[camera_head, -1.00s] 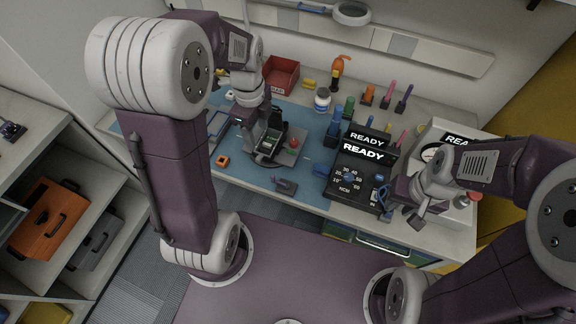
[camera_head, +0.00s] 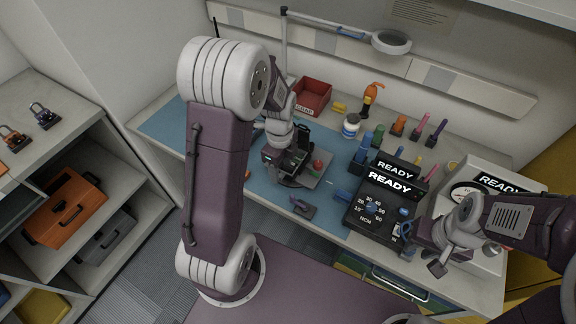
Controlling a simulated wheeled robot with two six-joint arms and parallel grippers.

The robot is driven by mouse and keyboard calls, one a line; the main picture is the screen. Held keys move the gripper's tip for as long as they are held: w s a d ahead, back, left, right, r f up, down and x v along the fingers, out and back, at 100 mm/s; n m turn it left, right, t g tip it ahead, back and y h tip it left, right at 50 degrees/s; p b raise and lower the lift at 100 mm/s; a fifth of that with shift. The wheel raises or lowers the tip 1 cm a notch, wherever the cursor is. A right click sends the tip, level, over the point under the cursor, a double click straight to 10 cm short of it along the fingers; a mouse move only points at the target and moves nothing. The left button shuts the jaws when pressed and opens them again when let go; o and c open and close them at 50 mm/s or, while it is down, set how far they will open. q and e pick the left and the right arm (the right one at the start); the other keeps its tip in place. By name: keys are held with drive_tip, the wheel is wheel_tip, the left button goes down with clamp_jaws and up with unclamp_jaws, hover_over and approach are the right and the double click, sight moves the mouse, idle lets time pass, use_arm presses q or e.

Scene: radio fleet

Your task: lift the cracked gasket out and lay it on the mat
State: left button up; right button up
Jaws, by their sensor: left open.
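The blue mat (camera_head: 262,188) covers the left and middle of the bench. My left gripper (camera_head: 284,172) is open and hangs low over the mat, at a small dark device on a grey plate (camera_head: 316,178) with a red knob (camera_head: 318,164). My gripper and wrist cover much of this device. I cannot make out the cracked gasket; it may be hidden there or too small to tell. My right gripper (camera_head: 426,258) is at the right end of the bench, beside the black READY unit (camera_head: 378,198). Its fingers are too small to read.
A red bin (camera_head: 313,97) stands at the back. A white jar (camera_head: 351,125), an orange bottle (camera_head: 371,98) and several coloured tools stand along the back right. A small dark tool (camera_head: 303,206) lies on the mat's front part. A ring lamp (camera_head: 391,42) hangs above.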

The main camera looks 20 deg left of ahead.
use_arm(q)
drive_tip(key=shift+d+f, duration=0.1)
drive_tip(key=shift+f, duration=0.8)
drive_tip(key=c, duration=0.4)
clamp_jaws()
drive_tip(key=shift+r, duration=0.1)
drive_tip(key=shift+s+r, duration=0.15)
drive_tip(key=shift+s, duration=0.05)
drive_tip(key=s+r, duration=0.3)
drive_tip(key=s, duration=0.4)
drive_tip(key=s+a+r, duration=0.1)
drive_tip(key=s+r, duration=0.3)
drive_tip(key=s, duration=0.2)
drive_tip(key=shift+s+r, duration=0.3)
drive_tip(key=shift+s, duration=0.05)
